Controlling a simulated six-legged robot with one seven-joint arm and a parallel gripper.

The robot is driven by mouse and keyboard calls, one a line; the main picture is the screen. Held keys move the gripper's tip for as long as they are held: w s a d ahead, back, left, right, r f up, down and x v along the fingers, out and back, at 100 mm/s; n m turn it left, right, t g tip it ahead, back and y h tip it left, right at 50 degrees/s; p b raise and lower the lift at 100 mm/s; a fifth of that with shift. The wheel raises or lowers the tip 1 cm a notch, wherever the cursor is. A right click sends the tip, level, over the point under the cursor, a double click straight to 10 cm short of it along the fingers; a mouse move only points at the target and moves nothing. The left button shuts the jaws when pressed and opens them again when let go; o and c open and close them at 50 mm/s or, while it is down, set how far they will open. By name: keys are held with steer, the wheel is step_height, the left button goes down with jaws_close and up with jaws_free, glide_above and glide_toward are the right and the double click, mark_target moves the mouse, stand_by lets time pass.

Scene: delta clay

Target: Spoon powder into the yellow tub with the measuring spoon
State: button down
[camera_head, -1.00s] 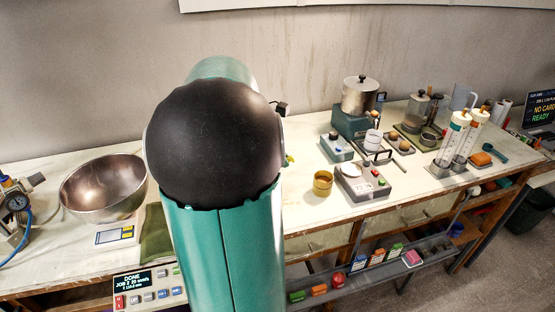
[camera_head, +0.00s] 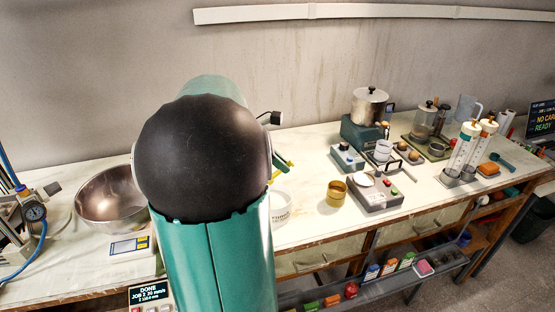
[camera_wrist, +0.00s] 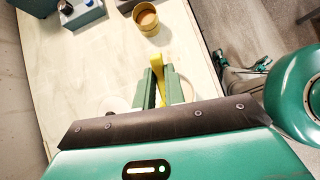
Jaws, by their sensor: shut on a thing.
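The yellow tub (camera_head: 336,194) stands upright on the bench, right of my arm. In the wrist view the yellow tub (camera_wrist: 146,19) is beyond my fingertips, open side up; I cannot tell what is in it. My gripper (camera_wrist: 165,92) has green fingers shut on a yellow piece, the measuring spoon (camera_wrist: 160,66), which points towards the tub but is apart from it. In the head view a bit of the spoon (camera_head: 281,169) shows beside my black arm joint. The spoon's bowl and any powder in it cannot be made out. A translucent container (camera_head: 281,208) stands partly behind my arm.
A grey scale (camera_head: 381,196) with a white dish is just right of the tub. A small blue-grey box (camera_head: 346,158) and a metal pot (camera_head: 369,104) stand behind. A steel bowl (camera_head: 108,200) is at the left. Bare bench lies between the tub and the front edge.

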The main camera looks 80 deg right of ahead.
steer(key=shift+f, duration=5.15)
steer(key=shift+a+f, duration=0.1)
steer(key=shift+r, duration=4.4)
